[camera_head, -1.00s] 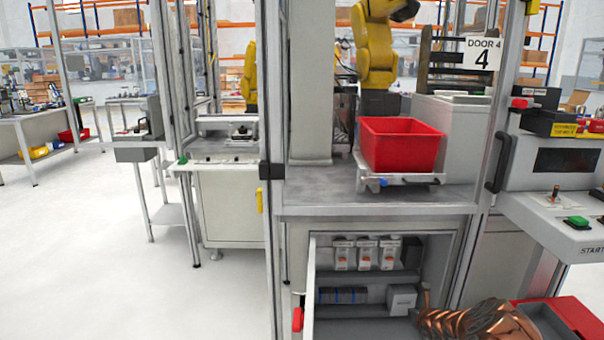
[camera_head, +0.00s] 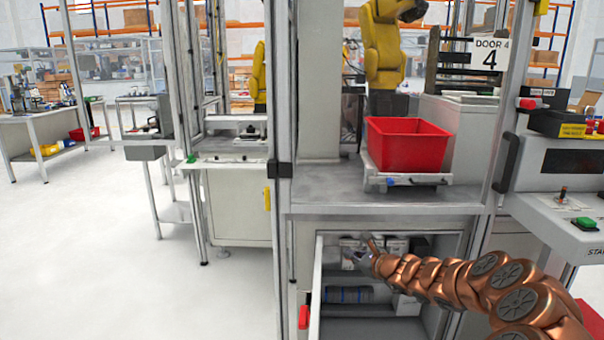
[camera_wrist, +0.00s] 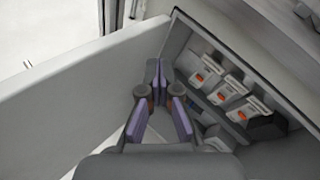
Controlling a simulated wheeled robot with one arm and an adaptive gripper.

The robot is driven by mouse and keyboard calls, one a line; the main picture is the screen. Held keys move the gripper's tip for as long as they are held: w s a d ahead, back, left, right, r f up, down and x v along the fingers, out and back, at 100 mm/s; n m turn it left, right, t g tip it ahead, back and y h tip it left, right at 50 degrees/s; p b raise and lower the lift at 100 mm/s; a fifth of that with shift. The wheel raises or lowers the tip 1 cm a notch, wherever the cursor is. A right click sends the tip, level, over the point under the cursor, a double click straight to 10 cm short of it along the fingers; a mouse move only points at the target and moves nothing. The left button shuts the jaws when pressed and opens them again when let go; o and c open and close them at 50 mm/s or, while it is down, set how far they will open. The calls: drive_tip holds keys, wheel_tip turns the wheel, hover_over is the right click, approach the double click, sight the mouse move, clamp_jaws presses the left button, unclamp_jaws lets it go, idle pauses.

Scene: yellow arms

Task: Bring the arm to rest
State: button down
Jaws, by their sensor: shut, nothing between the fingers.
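My copper-coloured arm (camera_head: 440,277) reaches from the lower right toward the open cabinet (camera_head: 395,222) under the worktop. My gripper (camera_head: 358,257) is small in the head view, in front of the cabinet opening, and partly hides the white devices on the upper shelf. In the wrist view my gripper (camera_wrist: 157,72) shows its fingers together with nothing held. The cabinet's open door (camera_wrist: 75,100) fills the left of the wrist view, and the shelf devices (camera_wrist: 228,92) are to the right of the fingers.
A red bin (camera_head: 408,146) stands on a small platform on the worktop (camera_head: 325,190). The door edge with a red handle (camera_head: 304,317) stands left of my arm. A control console (camera_head: 560,212) is at the right. Open floor (camera_head: 110,260) lies at the left.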

drive_tip(key=s+a+r+n+g+y, duration=0.45)
drive_tip(key=s+a+r+n, duration=0.55)
drive_tip(key=a, duration=0.4)
drive_tip(key=s+a+r+n+g, duration=0.1)
drive_tip(key=s+a+n+g, duration=0.3)
drive_tip(key=s, duration=0.6)
drive_tip(key=s+a+r+n+g, duration=0.15)
drive_tip(key=s+n, duration=0.35)
drive_tip(key=s, duration=0.6)
drive_tip(key=s+d+f+n+g+h, duration=0.2)
drive_tip(key=s+d+f+h, duration=0.1)
drive_tip(key=s, duration=0.4)
drive_tip(key=s+d+f+n+g+h, duration=0.1)
drive_tip(key=s+d+f+n+h, duration=0.15)
drive_tip(key=s, duration=0.35)
drive_tip(key=s+d+f+n+g+h+p, duration=0.1)
drive_tip(key=s+d+f+n+g+h, duration=0.15)
drive_tip(key=s+d+h, duration=0.95)
drive_tip(key=s+d+r+y+p, duration=0.1)
drive_tip(key=d+r+y+p, duration=0.1)
drive_tip(key=r+p, duration=0.5)
drive_tip(key=s+d+r+t+y+p, duration=0.1)
drive_tip(key=s+d+r+y+p, duration=0.1)
drive_tip(key=r+p, duration=0.4)
drive_tip(key=shift+d+r+y+p, duration=0.35)
drive_tip(key=shift+d+r+y, duration=0.2)
drive_tip(key=shift+d, duration=0.2)
drive_tip(key=shift+f, duration=0.1)
